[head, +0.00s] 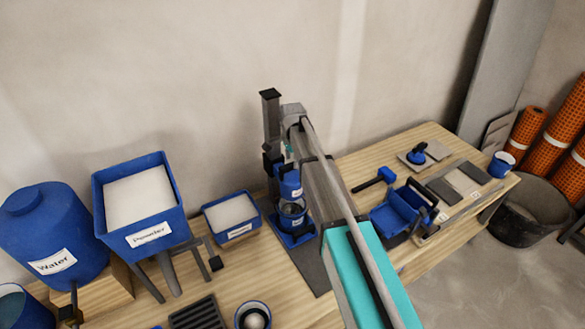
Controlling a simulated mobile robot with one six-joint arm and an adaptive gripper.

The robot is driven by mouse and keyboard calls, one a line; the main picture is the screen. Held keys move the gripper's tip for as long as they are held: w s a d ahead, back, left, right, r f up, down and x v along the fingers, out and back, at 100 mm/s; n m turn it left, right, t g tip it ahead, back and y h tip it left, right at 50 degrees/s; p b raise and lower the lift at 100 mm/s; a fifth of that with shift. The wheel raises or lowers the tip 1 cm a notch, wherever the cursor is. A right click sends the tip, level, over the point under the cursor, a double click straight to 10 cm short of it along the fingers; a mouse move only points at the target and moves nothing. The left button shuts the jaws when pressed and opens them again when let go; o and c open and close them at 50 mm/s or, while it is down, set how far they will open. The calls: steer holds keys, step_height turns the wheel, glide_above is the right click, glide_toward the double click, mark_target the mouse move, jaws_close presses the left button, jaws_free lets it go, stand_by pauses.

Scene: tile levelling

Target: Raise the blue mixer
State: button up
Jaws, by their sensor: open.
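The blue mixer (291,188) is on a tall dark stand (270,112) at the back of the bench, against the wall. Its blue head is low, just over a clear container (292,212) on a blue base. My arm comes up from the bottom right, and its wrist bends down beside the stand. My gripper (276,159) appears as a small dark shape close to the stand, above the mixer head. My arm hides part of it, and I cannot tell whether it touches the mixer.
A powder hopper (145,235), a water tank (66,262) and a small blue bin (238,233) stand left. A blue mallet (374,180), a blue tool caddy (400,212), tiles (462,183) and a blue cup (500,165) are right. The wall is close behind the stand.

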steer(key=shift+f+b, duration=0.5)
steer(key=shift+f, duration=0.3)
jaws_close()
